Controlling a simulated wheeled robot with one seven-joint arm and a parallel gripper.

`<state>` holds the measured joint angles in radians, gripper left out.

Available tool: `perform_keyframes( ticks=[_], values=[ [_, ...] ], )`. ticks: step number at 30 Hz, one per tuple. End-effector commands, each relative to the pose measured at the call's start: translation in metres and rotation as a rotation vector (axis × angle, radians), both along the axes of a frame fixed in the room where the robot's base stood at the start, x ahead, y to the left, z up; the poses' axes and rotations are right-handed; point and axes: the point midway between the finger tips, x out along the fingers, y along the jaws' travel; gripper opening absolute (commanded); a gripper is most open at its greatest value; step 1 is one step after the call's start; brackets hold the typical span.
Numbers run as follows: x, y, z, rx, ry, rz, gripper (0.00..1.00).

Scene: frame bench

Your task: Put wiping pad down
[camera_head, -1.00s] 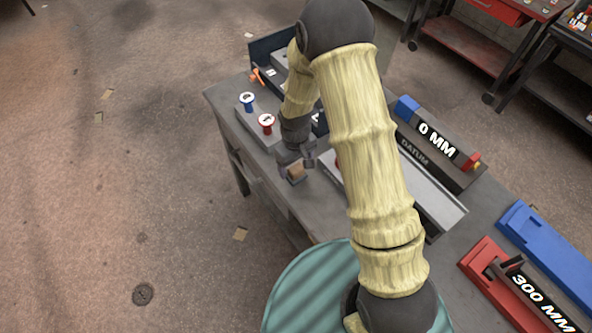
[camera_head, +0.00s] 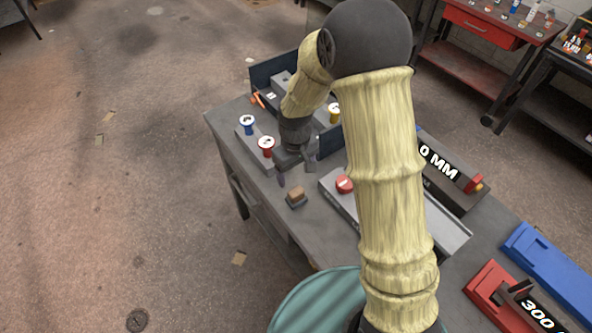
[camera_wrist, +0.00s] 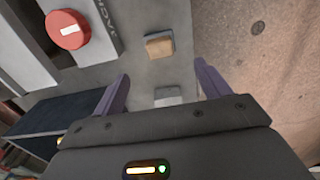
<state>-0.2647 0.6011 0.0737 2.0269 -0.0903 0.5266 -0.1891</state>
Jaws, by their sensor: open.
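The wiping pad (camera_head: 296,196), a small tan block on a dark grey backing, rests on the grey bench top near its front edge. My gripper (camera_head: 296,174) is just above and behind it in the head view, apart from it. In the wrist view, the pad (camera_wrist: 159,46) lies beyond the fingertips, with bare bench around it. The two purple fingers of my gripper (camera_wrist: 161,75) are spread wide with nothing held between them.
A red round knob (camera_head: 344,184) on a pale rail stands right of the pad. Blue (camera_head: 247,124) and red (camera_head: 266,147) labelled pegs stand to the left. A grey block (camera_wrist: 168,95) shows between the fingers in the wrist view. The bench's front edge is close to the pad.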

Motion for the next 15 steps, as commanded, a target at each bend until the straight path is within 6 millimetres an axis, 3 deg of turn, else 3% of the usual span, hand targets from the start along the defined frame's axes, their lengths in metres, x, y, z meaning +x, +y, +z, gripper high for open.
perform_keyframes(
  ticks=[10, 15],
  values=[
    [-0.001, -0.004, 0.003, 0.000, -0.005, -0.011, 0.76],
    [-0.013, -0.030, 0.029, 0.010, -0.044, -0.101, 0.76]
  ],
)
